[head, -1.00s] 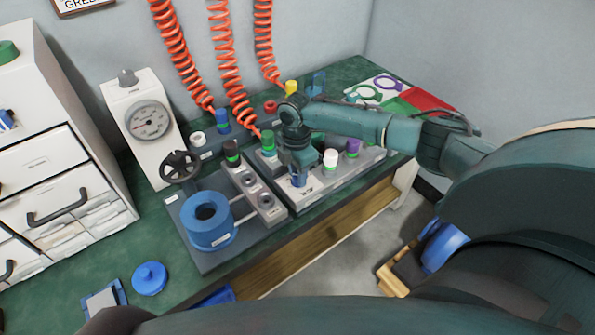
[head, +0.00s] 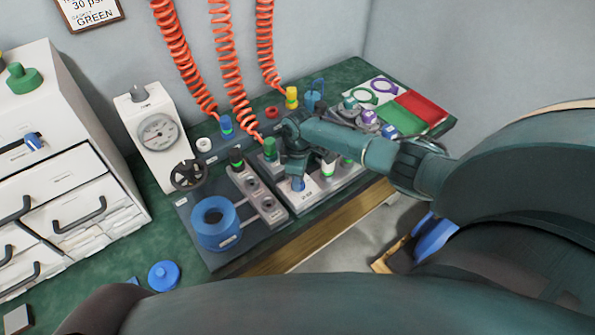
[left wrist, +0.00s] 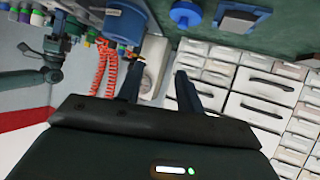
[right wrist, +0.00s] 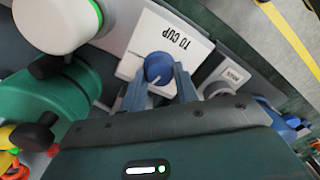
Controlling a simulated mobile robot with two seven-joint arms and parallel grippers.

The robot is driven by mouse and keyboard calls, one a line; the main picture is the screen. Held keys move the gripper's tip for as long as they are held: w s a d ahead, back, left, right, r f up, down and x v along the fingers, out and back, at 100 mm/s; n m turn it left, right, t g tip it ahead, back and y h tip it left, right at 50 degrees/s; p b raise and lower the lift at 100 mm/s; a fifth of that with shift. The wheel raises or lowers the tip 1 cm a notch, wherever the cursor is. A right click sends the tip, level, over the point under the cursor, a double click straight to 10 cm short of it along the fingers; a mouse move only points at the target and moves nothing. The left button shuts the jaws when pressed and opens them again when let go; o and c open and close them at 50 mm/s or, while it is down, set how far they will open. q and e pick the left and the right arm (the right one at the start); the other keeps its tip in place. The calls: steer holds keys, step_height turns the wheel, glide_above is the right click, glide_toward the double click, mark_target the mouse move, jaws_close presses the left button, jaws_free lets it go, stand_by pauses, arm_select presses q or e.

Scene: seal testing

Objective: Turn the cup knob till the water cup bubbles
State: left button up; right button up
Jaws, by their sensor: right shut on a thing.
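The blue cup knob (right wrist: 158,66) sits on a white plate marked "TO CUP" (right wrist: 172,38) in the right wrist view. My right gripper (right wrist: 159,84) is shut on the knob, one finger on each side. In the head view the same gripper (head: 296,178) points down at the knob on the bench panel, mostly covering it. A small see-through blue vessel (head: 314,101), perhaps the water cup, stands behind my right arm. Bubbles cannot be made out. My left gripper (left wrist: 158,88) is open and empty in the left wrist view; it is outside the head view.
A thick blue ring-shaped piece (head: 214,224) sits on the grey base. A round gauge (head: 158,132) and black handwheel (head: 187,174) stand behind it. White drawers (head: 75,170) are at left. Orange coiled hoses (head: 228,75) hang behind the panel. A blue lid (head: 164,276) lies on the bench.

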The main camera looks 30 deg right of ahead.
steer(key=shift+m+p, duration=0.55)
steer(key=shift+m, duration=0.55)
arm_select(q)
steer(key=shift+s+a+r+m, duration=0.15)
steer(key=shift+r+m, duration=0.15)
steer(key=shift+r, duration=0.2)
arm_select(e)
steer(key=shift+m, duration=0.5)
arm_select(q)
steer(key=shift+a+p, duration=0.1)
steer(key=shift+p, duration=0.2)
steer(key=shift+r, duration=0.1)
arm_select(e)
steer(key=o, duration=1)
steer(key=shift+r, duration=0.25)
arm_select(q)
steer(key=shift+a+r+g+y+p, duration=0.1)
steer(key=shift+a+g+y+p, duration=0.25)
steer(key=shift+p, duration=0.75)
arm_select(e)
steer(key=shift+w+d+r, duration=0.1)
steer(key=shift+d+r, duration=0.05)
steer(key=shift+r, duration=3.05)
steer(key=shift+w+d+r, duration=0.1)
steer(key=shift+r, duration=3.05)
